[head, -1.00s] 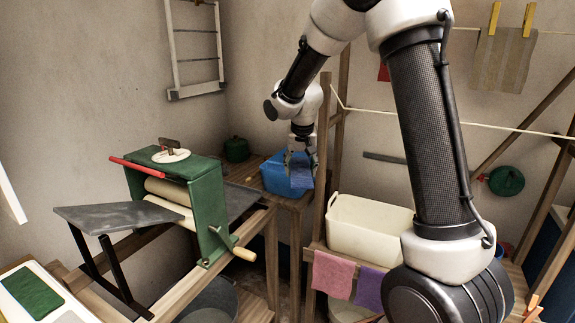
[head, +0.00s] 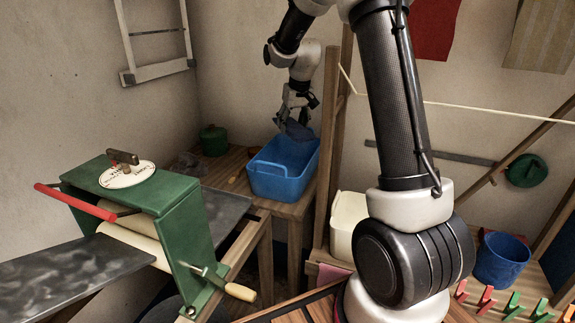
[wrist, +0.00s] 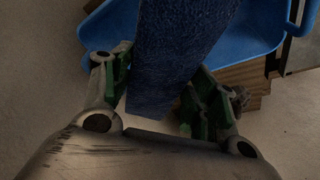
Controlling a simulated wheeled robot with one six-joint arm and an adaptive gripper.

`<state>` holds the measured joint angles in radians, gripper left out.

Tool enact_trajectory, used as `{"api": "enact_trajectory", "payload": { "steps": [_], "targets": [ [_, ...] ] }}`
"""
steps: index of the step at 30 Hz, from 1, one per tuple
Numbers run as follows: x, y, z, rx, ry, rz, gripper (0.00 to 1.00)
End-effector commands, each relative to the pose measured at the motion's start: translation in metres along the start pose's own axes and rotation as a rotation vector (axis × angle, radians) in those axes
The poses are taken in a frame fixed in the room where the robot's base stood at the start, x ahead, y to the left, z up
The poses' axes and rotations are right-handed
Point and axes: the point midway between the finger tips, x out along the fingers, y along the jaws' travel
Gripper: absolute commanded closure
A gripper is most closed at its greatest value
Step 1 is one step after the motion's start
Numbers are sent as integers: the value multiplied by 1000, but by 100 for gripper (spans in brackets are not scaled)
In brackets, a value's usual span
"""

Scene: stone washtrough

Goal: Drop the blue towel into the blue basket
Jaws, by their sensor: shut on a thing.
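The blue towel (head: 297,131) is a dark blue cloth bunched under my gripper (head: 296,112) in the head view. My gripper is shut on it and holds it over the far right part of the blue basket (head: 278,184). The basket stands on a wooden bench and its visible inside looks empty. In the wrist view, the towel (wrist: 172,55) hangs between the green-padded fingers of my gripper (wrist: 160,92), with the basket (wrist: 255,28) behind it. The towel's lower end is hard to make out.
A green mangle (head: 140,200) with a red bar stands at the left front. A dark green pot (head: 213,140) is left of the basket. A wooden post (head: 328,150) rises close to the basket's right. A cream tub (head: 346,222) and a blue bucket (head: 501,259) are further right.

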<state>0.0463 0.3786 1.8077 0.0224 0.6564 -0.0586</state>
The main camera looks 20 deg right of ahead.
Motion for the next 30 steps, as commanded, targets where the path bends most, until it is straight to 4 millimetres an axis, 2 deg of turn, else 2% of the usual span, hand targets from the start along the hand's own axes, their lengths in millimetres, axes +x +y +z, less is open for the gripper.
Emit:
{"api": "enact_trajectory", "payload": {
  "steps": [3, 9, 20, 21, 24, 30],
  "targets": [
    [14, 0, 4, 0, -1, 0, 76],
    [31, 0, 10, 0, 0, 1, 76],
    [35, 0, 11, 0, 1, 1, 76],
    [34, 0, 11, 0, 1, 1, 34],
    [34, 0, 11, 1, 1, 1, 16],
    [35, 0, 11, 1, 1, 1, 16]
  ]
}}
